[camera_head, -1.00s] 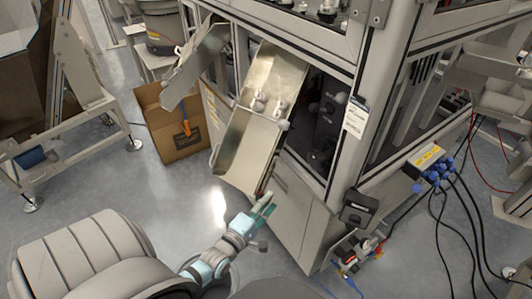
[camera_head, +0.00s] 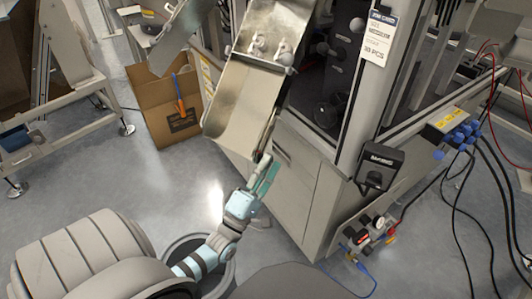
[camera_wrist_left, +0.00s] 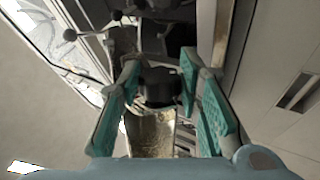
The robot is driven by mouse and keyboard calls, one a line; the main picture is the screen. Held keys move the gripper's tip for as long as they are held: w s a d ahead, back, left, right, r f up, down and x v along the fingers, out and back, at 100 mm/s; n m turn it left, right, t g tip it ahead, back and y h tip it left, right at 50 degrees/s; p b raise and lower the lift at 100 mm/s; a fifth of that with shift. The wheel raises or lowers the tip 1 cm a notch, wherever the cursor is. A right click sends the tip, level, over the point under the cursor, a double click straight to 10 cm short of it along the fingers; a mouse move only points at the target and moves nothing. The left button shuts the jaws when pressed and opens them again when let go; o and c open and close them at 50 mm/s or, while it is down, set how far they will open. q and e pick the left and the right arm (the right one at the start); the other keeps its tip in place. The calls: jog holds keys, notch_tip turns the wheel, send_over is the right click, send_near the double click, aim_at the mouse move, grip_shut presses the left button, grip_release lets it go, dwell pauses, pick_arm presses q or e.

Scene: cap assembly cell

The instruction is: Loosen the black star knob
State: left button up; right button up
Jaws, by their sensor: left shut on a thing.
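My left gripper (camera_head: 264,170) is at the lower right edge of the tilted metal chute (camera_head: 238,118), beside the machine's cabinet. In the left wrist view its teal-padded fingers (camera_wrist_left: 158,80) stand either side of a black star knob (camera_wrist_left: 160,88) and are shut on it. The knob's far side is hidden. In the head view the fingers largely hide the knob. The chute also shows below the knob in the wrist view (camera_wrist_left: 150,135). My right gripper is not in view.
Small pale parts (camera_head: 258,44) lie in the upper chute. A cardboard box (camera_head: 160,112) stands on the floor at left. The cabinet front (camera_head: 300,190) is close to the gripper's right. Cables and a black switch box (camera_head: 379,166) are further right.

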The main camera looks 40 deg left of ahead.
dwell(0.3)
pick_arm(q)
jog(key=o, duration=1.1)
jog(key=shift+o, duration=0.2)
jog(key=a+v, duration=0.1)
jog(key=v, duration=1.1)
jog(key=shift+d, duration=0.5)
